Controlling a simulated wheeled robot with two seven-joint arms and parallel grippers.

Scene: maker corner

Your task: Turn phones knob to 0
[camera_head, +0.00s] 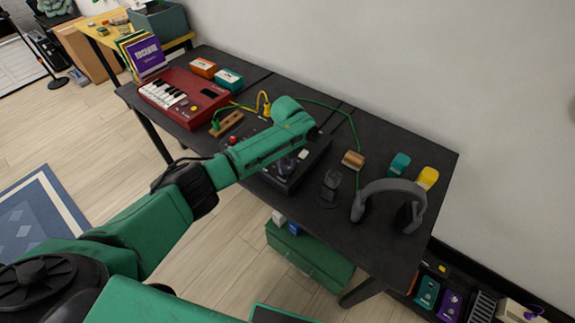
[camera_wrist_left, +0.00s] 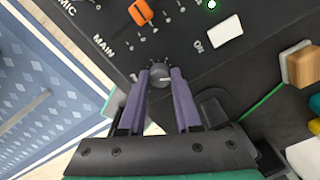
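The phones knob (camera_wrist_left: 160,77) is a small grey dial with a light pointer on the dark mixer panel (camera_wrist_left: 105,22), in the left wrist view. My left gripper (camera_wrist_left: 160,73) has its two purple fingers on either side of the knob, and they appear closed against it. The knob's own label and part of its scale are hidden by the fingers. In the head view the mixer (camera_head: 318,150) lies on the black desk, partly covered by my left arm, and my left gripper (camera_head: 303,154) points down at it. My right gripper is out of view.
An orange knob (camera_wrist_left: 141,12) and a white switch (camera_wrist_left: 225,31) are close by on the panel. On the desk, a red keyboard (camera_head: 185,97) stands to the left, and grey headphones (camera_head: 390,190) stand to the right. A green cable (camera_wrist_left: 262,104) runs near the mixer.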

